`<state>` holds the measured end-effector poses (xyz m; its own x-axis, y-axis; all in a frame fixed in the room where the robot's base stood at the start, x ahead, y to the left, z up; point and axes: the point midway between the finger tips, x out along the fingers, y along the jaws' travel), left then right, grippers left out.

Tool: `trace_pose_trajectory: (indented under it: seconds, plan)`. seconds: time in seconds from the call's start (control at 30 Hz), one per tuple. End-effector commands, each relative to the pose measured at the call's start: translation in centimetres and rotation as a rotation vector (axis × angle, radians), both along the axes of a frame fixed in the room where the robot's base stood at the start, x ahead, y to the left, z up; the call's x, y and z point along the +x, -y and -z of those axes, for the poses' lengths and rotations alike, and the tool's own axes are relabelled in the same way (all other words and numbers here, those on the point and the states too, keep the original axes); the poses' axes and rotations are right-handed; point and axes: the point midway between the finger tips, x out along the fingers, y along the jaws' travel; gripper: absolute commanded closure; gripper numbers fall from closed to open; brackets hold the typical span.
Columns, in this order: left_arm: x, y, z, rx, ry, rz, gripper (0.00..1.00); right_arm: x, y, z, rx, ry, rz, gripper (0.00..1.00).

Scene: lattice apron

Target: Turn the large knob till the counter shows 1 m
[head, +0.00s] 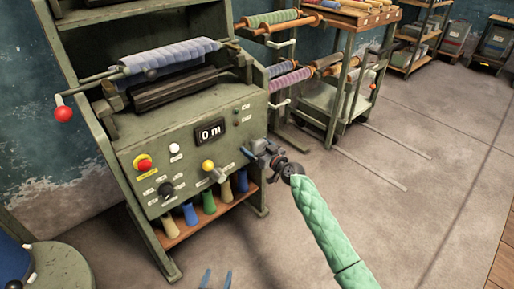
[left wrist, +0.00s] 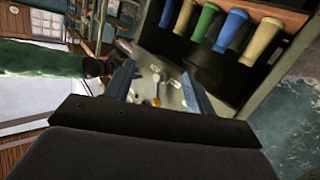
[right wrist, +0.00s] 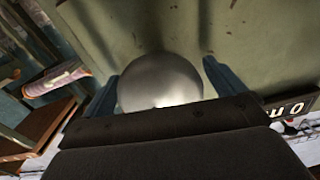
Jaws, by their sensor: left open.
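The green machine's counter (head: 210,132) reads 0 m. A large smooth silver knob (right wrist: 160,82) lies between the fingers of my right gripper (right wrist: 162,80) in the right wrist view. The fingers flank it closely; contact on both sides is not clear. In the head view my right gripper (head: 252,152) is at the right part of the panel, and it hides most of the knob. My left gripper (head: 217,278) is open and empty at the bottom of the head view, in front of the machine. In the left wrist view its fingers (left wrist: 160,80) point towards the panel.
The panel also has a red button (head: 144,164), a white button (head: 174,148), a black knob (head: 166,188) and a yellow button (head: 208,165). Several coloured cones (head: 208,202) stand on a shelf below. A rack of rolls (head: 345,75) stands behind right.

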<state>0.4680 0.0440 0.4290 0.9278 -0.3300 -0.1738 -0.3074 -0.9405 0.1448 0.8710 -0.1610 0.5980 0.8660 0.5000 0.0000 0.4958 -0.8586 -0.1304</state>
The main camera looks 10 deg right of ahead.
Motion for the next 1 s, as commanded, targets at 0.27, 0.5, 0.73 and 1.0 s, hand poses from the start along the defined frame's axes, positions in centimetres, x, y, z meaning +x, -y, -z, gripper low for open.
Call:
trace_pose_trajectory:
  seconds: [0.27,0.5,0.73,1.0]
  plan:
    - [0.0,0.0,0.0,0.0,0.001,0.0,0.45,0.0,0.0,0.0,0.0,0.0,0.0,0.49]
    - [0.0,0.0,-0.1,0.0,0.001,0.0,0.45,0.0,0.0,0.0,0.02,-0.012,0.0,0.49]
    - [0.0,0.0,0.0,0.001,-0.004,-0.001,0.45,0.0,0.0,0.0,0.113,-0.066,0.0,0.49]
    - [-0.5,-0.1,1.7,0.013,-0.062,0.004,0.45,-0.1,0.0,0.0,0.315,-0.183,0.0,0.49]
